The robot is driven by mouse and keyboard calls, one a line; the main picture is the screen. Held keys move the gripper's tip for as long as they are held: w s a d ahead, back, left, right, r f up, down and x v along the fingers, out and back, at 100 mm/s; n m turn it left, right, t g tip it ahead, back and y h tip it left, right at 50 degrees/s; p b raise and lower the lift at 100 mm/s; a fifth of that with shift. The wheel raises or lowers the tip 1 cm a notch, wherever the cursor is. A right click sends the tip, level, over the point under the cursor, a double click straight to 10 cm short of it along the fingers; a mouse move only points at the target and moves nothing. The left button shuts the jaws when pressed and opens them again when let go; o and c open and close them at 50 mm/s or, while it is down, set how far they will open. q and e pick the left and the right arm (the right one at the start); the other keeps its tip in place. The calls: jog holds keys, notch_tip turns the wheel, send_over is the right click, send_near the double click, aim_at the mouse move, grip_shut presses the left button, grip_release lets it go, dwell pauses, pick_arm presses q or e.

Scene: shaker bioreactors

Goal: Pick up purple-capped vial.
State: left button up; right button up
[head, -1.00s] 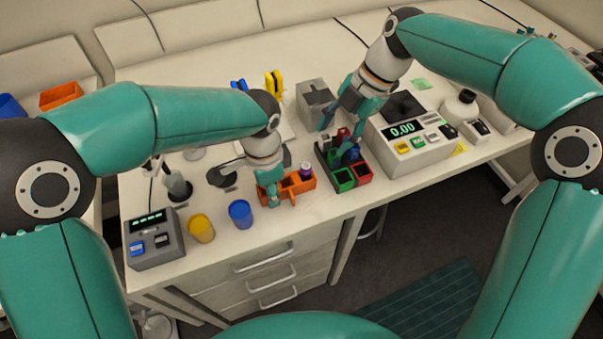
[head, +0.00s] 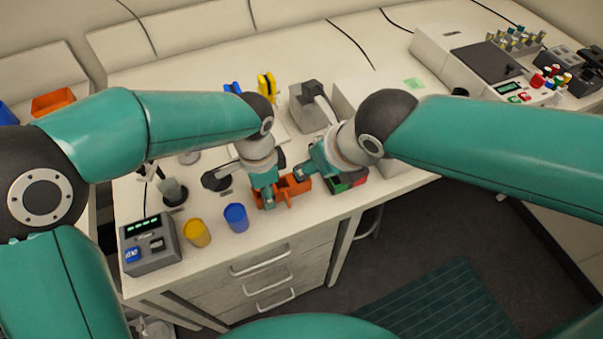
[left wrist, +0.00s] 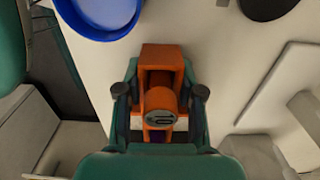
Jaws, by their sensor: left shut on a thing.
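An orange rack (head: 290,188) stands near the table's front edge. My left gripper (head: 268,198) is over its left end. In the left wrist view, the fingers (left wrist: 159,92) are shut on the orange rack (left wrist: 162,58), one on each side. A small purple patch (left wrist: 157,136) shows below the rack's round orange part; I cannot tell whether it is the vial's cap. My right gripper (head: 303,174) is at the rack's right part, and its fingers are too hidden to tell open from shut. The purple-capped vial is hidden behind it in the head view.
A yellow cup (head: 197,233), a blue cup (head: 236,217) and a grey device (head: 150,250) stand left along the front edge. A grey box (head: 311,112) stands behind.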

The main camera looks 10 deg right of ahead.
jog(key=x, duration=0.8)
jog(key=shift+w+f, duration=0.1)
jog(key=shift+w, duration=0.2)
jog(key=shift+c, duration=0.4)
jog(key=c, duration=0.8)
